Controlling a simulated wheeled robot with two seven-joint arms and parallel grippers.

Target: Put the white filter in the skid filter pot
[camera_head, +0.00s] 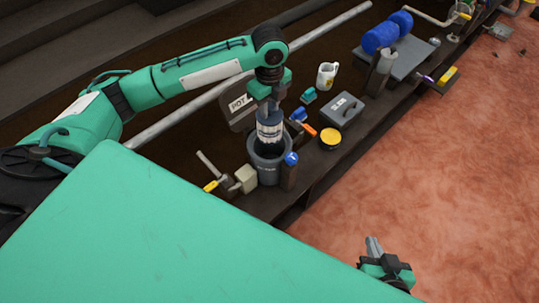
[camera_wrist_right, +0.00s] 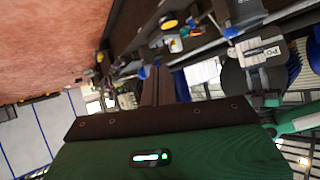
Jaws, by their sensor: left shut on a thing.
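My left gripper (camera_head: 270,103) reaches in from the upper left, points down and is shut on the white filter (camera_head: 269,127), a white cylinder with a dark blue label band. The filter is upright over the mouth of the dark grey filter pot (camera_head: 268,171). Its lower end is inside the rim and hidden. I cannot tell whether it touches the bottom. My right gripper (camera_head: 373,244) is low at the right, past the green panel's edge, away from the pot. Its fingers look together and empty, also in the right wrist view (camera_wrist_right: 160,84).
Beside the pot stand a blue-capped dark post (camera_head: 289,172), a beige block (camera_head: 246,178) and a yellow-handled tool (camera_head: 212,184). A yellow-lidded tin (camera_head: 330,138), grey case (camera_head: 341,109) and white mug (camera_head: 327,75) lie further along the shelf. A POT sign (camera_head: 239,103) stands behind. Reddish floor is open at right.

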